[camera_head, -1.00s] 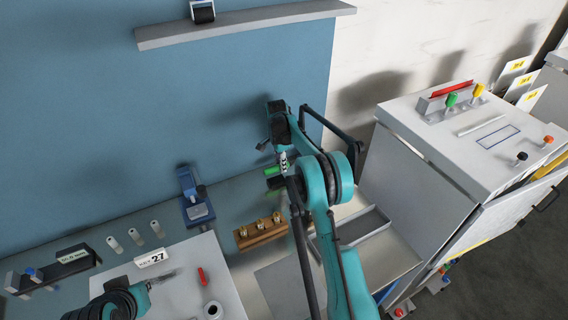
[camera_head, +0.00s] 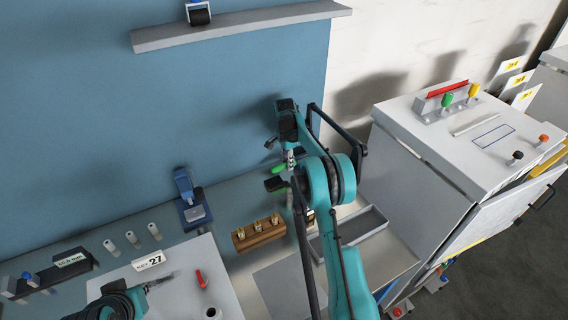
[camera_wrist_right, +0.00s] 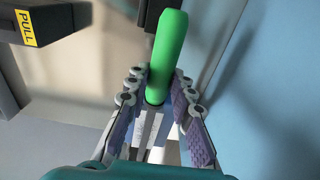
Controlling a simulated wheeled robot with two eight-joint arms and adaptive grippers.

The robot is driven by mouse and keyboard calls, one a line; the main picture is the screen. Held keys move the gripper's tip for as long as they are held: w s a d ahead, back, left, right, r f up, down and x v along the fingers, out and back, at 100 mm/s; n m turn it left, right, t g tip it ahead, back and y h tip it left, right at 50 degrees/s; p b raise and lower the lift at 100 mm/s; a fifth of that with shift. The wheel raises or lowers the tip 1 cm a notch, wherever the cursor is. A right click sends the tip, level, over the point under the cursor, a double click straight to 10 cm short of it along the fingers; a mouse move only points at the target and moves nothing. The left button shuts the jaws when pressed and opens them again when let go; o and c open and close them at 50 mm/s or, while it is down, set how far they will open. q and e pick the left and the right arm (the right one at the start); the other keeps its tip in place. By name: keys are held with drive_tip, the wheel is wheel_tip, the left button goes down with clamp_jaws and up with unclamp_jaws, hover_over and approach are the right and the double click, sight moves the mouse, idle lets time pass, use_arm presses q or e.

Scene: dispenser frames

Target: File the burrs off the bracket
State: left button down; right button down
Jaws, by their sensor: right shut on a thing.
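My right gripper (camera_wrist_right: 160,88) is shut on a green-handled tool (camera_wrist_right: 166,55), which looks like the file. The handle stands out beyond the fingertips, and a pale flat part runs back between the purple finger pads. In the head view the green handle (camera_head: 279,168) shows beside the right arm, near the blue backboard. A blue vise-like fixture (camera_head: 192,200) stands on the bench to its left. I cannot make out the bracket or its burrs for certain. My left gripper (camera_head: 158,281) is low at the left over a pale board, and its finger opening is unclear.
A wooden block (camera_head: 259,234) with several brass pieces and a grey tray (camera_head: 362,230) lie near the right arm. A sign marked 27 (camera_head: 152,260), a red piece (camera_head: 200,279) and several pale cylinders are at the left. A large grey cabinet (camera_head: 410,170) stands to the right.

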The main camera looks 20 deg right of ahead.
sight(278, 166)
drive_tip(key=shift+d, duration=0.4)
drive_tip(key=shift+s+a+b, duration=0.15)
drive_tip(key=shift+a+b, duration=0.2)
drive_tip(key=shift+a, duration=2.2)
drive_tip(key=shift+d, duration=2.5)
drive_tip(key=shift+a, duration=2.5)
drive_tip(key=shift+d, duration=2.55)
drive_tip(key=shift+r, duration=0.1)
